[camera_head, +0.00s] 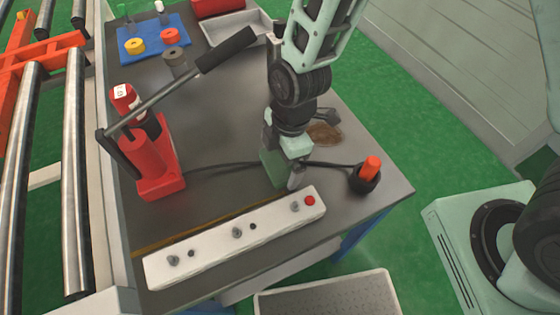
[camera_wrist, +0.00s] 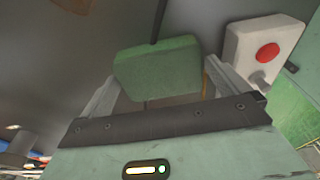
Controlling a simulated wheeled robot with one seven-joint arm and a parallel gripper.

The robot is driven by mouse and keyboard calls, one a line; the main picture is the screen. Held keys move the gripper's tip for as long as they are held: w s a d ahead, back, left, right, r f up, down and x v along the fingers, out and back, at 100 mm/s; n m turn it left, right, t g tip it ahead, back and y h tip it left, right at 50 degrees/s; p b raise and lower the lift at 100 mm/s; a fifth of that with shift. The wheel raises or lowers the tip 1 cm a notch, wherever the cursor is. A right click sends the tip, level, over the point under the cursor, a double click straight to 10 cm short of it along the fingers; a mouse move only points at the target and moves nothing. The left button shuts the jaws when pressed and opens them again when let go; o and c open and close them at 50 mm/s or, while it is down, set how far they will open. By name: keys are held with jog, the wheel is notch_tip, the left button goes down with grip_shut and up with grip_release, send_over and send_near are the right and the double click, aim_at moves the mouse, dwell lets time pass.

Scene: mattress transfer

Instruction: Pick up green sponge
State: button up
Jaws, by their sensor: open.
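The green sponge (camera_head: 273,168) stands on the dark grey table top, largely covered by my gripper in the head view. In the wrist view the sponge (camera_wrist: 158,66) is a green block directly ahead of the jaws. My gripper (camera_head: 287,162) is open and low over the table. In the wrist view its two fingers (camera_wrist: 162,84) stand on the left and right sides of the sponge's near part. I cannot tell whether either finger touches it.
A white power strip (camera_head: 236,236) with a red button lies close in front. A black cable runs behind the sponge to an orange-topped black knob (camera_head: 368,175). A red tool (camera_head: 155,160) with a long handle stands left. A brown patch (camera_head: 325,133) lies behind right.

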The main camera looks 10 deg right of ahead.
aim_at(281, 160)
jog(key=c, duration=0.8)
notch_tip(281, 160, up, 10)
dwell(0.4)
jog(key=shift+o, duration=1.1)
jog(key=shift+c, duration=0.7)
